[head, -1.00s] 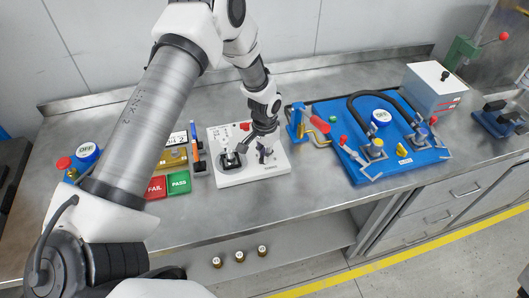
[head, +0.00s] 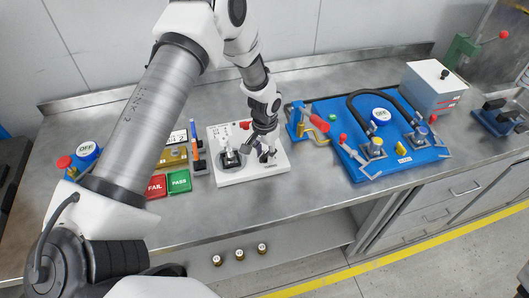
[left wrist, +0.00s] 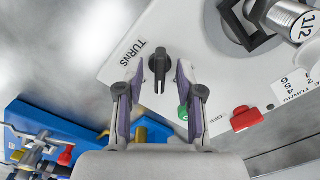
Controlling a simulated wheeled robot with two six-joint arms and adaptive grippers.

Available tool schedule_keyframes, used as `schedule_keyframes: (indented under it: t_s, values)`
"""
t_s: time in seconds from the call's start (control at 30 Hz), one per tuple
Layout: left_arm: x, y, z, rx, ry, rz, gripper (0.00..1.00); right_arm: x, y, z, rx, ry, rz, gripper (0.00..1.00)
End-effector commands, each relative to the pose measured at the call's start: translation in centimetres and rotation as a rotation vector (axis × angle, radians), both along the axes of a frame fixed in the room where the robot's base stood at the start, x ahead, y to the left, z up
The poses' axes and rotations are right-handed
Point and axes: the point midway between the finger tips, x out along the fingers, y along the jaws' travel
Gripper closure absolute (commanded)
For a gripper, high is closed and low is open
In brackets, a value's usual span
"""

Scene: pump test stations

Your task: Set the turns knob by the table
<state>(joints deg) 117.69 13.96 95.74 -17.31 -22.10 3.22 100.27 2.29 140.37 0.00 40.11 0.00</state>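The turns knob (left wrist: 159,66) is a small black pointer knob on the white panel (left wrist: 215,72), beside a printed TURNS label. In the left wrist view my left gripper (left wrist: 158,60) is open, with one finger on each side of the knob. Gaps show between the knob and both fingers. In the head view my left gripper (head: 266,154) is low over the right part of the white panel (head: 250,177) and hides the knob. My right gripper is in neither view.
Panel: black fixture with metal fitting (left wrist: 292,18), red block (left wrist: 246,118), green button (left wrist: 183,112). Head view: blue station (head: 345,150) with hoses and a red-handled tool to the right; FAIL (head: 155,186) and PASS (head: 179,181) blocks to the left. The front table strip is clear.

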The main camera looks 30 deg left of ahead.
Motion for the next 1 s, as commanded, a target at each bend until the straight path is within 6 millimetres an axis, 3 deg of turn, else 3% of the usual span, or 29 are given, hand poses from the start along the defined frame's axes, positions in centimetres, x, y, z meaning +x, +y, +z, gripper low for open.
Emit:
schedule_keyframes:
  t_s: [0.27, 0.7, 1.0]
  values:
    - [0.1, 0.0, 1.1, 0.000, -0.002, 0.000, 0.64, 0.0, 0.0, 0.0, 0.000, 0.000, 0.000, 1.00]
    - [0.1, 0.0, 10.9, 0.000, -0.002, 0.000, 0.64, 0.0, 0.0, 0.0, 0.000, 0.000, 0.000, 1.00]
    - [0.0, 0.0, 12.0, 0.000, 0.001, 0.000, 0.64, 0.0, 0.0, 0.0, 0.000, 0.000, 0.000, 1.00]
